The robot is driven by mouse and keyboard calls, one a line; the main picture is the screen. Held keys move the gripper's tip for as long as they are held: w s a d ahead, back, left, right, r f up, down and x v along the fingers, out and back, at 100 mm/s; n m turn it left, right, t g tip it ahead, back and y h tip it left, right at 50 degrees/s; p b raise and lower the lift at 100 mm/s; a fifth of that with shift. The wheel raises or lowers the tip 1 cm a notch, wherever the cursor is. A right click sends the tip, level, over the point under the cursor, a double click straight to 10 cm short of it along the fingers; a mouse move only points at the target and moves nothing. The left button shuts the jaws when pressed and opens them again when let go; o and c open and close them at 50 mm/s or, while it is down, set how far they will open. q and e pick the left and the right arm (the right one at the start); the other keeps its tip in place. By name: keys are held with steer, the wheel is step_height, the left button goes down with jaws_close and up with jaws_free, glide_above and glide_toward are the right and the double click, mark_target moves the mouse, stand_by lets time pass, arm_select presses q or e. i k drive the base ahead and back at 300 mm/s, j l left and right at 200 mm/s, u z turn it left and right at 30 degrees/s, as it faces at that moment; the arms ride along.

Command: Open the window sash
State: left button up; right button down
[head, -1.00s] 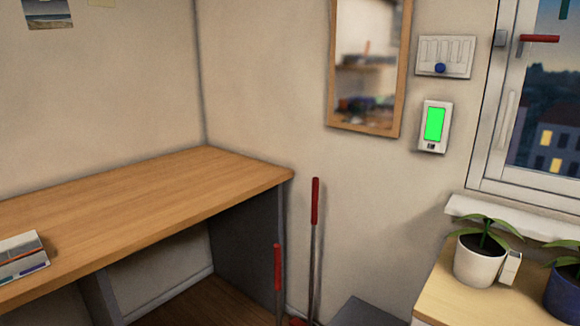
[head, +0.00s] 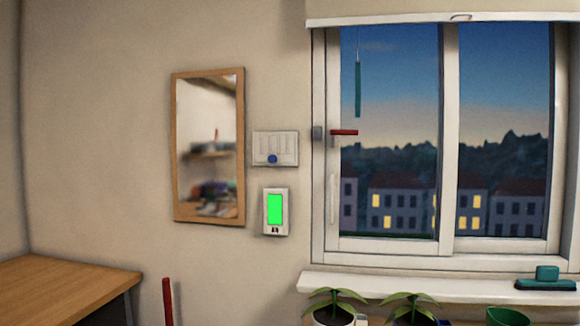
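The window sash (head: 333,215) is the left pane of a white two-pane window on the right of the head view. It appears closed against the frame. A red handle (head: 344,132) sticks out level to the right from the sash's left side, beside a small grey block (head: 318,133) on the frame. A long pale vertical grip (head: 333,199) sits lower on the sash's left stile. A teal rod (head: 358,89) hangs on a cord in front of the left pane. Neither of my grippers is in view.
The white sill (head: 400,288) holds a teal brush-like tool (head: 546,279). Potted plants (head: 337,306) stand below it. A rolled blind (head: 430,18) is above the window. A mirror (head: 208,145), a switch panel (head: 275,148) and a green-screened device (head: 275,210) hang left. A wooden desk (head: 65,290) is lower left.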

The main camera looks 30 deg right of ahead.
mark_target(443, 245)
steer(key=z, duration=1.4)
